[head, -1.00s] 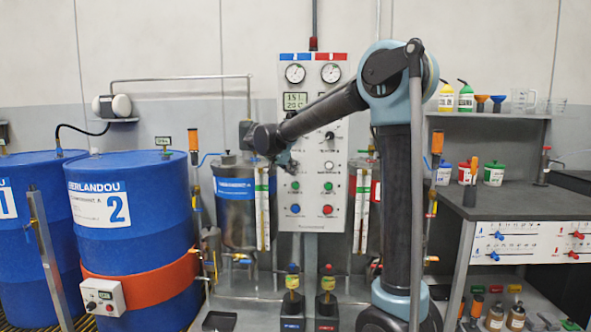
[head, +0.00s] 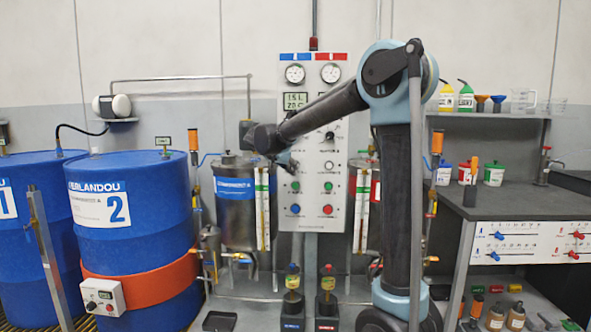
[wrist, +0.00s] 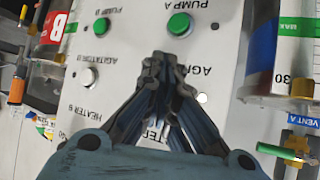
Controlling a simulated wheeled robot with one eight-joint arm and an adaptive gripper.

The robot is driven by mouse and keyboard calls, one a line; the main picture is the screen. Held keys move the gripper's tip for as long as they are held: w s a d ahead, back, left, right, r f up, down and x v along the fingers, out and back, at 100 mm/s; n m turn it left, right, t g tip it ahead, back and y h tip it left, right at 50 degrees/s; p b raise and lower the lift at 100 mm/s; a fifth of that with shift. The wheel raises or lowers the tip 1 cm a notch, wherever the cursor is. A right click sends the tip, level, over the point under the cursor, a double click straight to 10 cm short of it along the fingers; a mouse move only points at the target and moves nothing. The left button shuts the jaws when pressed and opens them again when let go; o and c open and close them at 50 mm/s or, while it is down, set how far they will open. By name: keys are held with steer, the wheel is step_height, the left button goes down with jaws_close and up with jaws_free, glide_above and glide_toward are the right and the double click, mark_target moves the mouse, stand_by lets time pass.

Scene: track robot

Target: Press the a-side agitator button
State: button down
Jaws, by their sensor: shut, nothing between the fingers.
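The control panel (head: 312,215) stands on the wall behind my arm. In the wrist view it appears upside down. The A-side agitator button is hidden behind my gripper; only part of its label (wrist: 192,70) shows, right of the fingertips. The white B-side agitator button (wrist: 88,76) is in plain view to the left, and also in the head view (head: 329,165). My gripper (wrist: 157,68) is shut and empty, its fingertips over the panel's A-side agitator area. In the head view my gripper (head: 289,165) is in front of the panel's left column. Contact cannot be told.
Green pump A (wrist: 179,24) and pump B (wrist: 101,25) buttons lie beyond the fingertips. Blue (head: 295,209) and red (head: 327,210) buttons are lower on the panel. A steel tank (head: 236,205) stands left of the panel, and a workbench (head: 500,203) is at right.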

steer(key=shift+s, duration=0.2)
steer(key=s, duration=0.6)
steer(key=shift+a, duration=0.1)
stand_by(0.4)
steer(key=s+d+f+n+g, duration=0.1)
steer(key=s+d+f+g, duration=0.15)
steer(key=s+d, duration=0.35)
steer(key=s+d+f+n+g+y, duration=0.1)
steer(key=s+d+f, duration=0.35)
steer(key=d, duration=0.35)
steer(key=s+d+f+n+g, duration=0.1)
steer(key=s+d+f, duration=0.1)
steer(key=s+d, duration=0.45)
steer(key=s+d+f+n+g+y, duration=0.1)
steer(key=s+d+f+y, duration=0.1)
steer(key=s+f, duration=0.6)
steer(key=s+d+f+n+g+y, duration=0.1)
steer(key=s+d+f+n+y, duration=0.1)
steer(key=s+f, duration=0.6)
steer(key=s, duration=0.4)
steer(key=shift+s+d+f+n+y, duration=0.15)
steer(key=shift+d+f+n+y, duration=0.15)
steer(key=shift+f+y, duration=0.1)
